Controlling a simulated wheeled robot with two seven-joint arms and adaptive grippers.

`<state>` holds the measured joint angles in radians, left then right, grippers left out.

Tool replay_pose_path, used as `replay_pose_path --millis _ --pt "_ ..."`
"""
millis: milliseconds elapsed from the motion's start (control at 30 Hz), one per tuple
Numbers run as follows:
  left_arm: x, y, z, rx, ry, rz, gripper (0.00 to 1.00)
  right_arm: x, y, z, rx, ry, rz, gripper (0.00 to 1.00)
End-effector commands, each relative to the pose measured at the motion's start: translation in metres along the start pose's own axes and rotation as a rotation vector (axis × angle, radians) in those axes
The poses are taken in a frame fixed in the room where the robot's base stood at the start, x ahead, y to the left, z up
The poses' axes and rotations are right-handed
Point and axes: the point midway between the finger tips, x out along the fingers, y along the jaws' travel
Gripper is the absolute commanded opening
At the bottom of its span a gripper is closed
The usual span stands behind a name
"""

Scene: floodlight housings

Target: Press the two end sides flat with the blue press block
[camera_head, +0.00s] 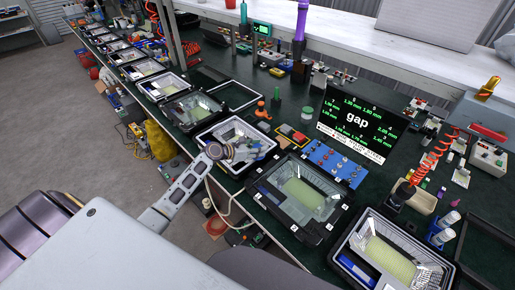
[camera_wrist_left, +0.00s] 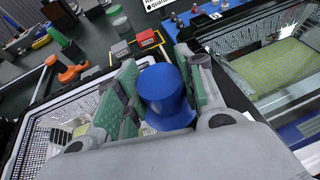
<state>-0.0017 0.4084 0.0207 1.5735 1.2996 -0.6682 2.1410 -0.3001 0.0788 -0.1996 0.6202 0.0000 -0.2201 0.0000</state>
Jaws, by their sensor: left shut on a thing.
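My left gripper (camera_wrist_left: 158,95) is shut on the blue press block (camera_wrist_left: 166,88), a rounded blue piece with a wider flange, held between green pads. In the head view my left gripper (camera_head: 240,152) is over a light-rimmed housing (camera_head: 205,135), and the block is too small to make out clearly. A black housing (camera_head: 262,192) with white corner tags and a yellow-green panel lies to the right, apart from the gripper. The wrist view shows the light-rimmed housing (camera_wrist_left: 32,130) on the left and the black housing (camera_wrist_left: 235,68) on the right. My right gripper is not in view.
A gap display (camera_head: 358,118) with several mm readings stands behind the black housing. A blue panel of knobs (camera_head: 330,162) sits before it. Another housing (camera_head: 345,262) lies front right. More housings line the bench to the far left. An orange part (camera_head: 262,112) stands behind the gripper.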

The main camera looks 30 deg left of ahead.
Motion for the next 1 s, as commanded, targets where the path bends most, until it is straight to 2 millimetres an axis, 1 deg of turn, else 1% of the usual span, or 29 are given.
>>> replay_pose_path --millis 300,1000 --pt "0.0012 0.0003 -0.0019 0.0 -0.002 0.001 0.1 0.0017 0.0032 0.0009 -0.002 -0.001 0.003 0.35" --pt "0.0036 0.0003 -0.0078 0.0 -0.002 0.001 0.1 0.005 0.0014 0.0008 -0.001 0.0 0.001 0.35"
